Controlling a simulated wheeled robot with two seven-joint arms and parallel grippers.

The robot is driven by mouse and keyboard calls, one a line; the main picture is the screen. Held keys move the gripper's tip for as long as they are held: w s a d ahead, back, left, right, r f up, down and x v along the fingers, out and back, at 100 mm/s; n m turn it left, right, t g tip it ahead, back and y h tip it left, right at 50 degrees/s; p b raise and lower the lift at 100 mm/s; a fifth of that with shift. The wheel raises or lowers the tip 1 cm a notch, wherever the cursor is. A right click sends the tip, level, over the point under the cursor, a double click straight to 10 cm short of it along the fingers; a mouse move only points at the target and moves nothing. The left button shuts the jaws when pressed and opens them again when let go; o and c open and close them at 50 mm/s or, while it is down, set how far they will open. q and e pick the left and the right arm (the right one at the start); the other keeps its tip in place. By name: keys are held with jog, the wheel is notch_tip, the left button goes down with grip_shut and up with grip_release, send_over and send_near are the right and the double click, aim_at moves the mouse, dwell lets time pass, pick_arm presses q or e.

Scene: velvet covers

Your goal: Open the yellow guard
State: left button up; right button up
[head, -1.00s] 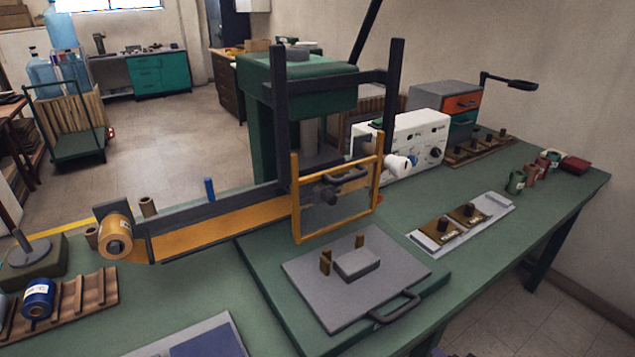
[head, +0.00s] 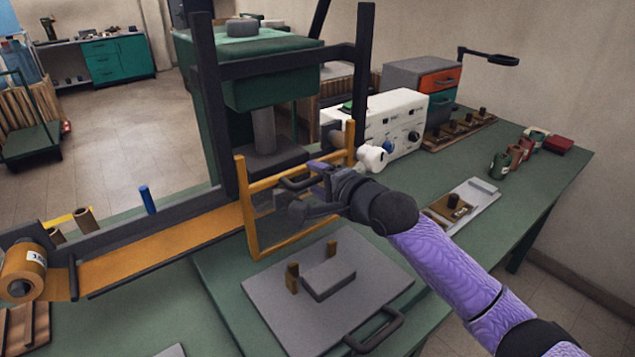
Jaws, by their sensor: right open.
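The yellow guard (head: 247,212) is a rectangular frame with a see-through panel, standing upright between the two dark posts in front of the green press (head: 262,82). It is down, its lower bar just behind the grey plate. A dark handle (head: 296,183) crosses the guard's upper part. My right gripper (head: 292,203) is open in front of the guard, close to the handle and slightly below it. I cannot tell whether it touches the handle. My purple right arm hides part of the guard's right side. My left gripper is out of view.
A grey plate (head: 373,281) with a block and brass pins lies in front of the guard. A yellow strip (head: 160,246) runs in from a roll at left. A white control box (head: 405,118) stands behind my right arm. Small cans are at right.

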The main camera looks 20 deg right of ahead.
grip_shut()
dwell(1.4)
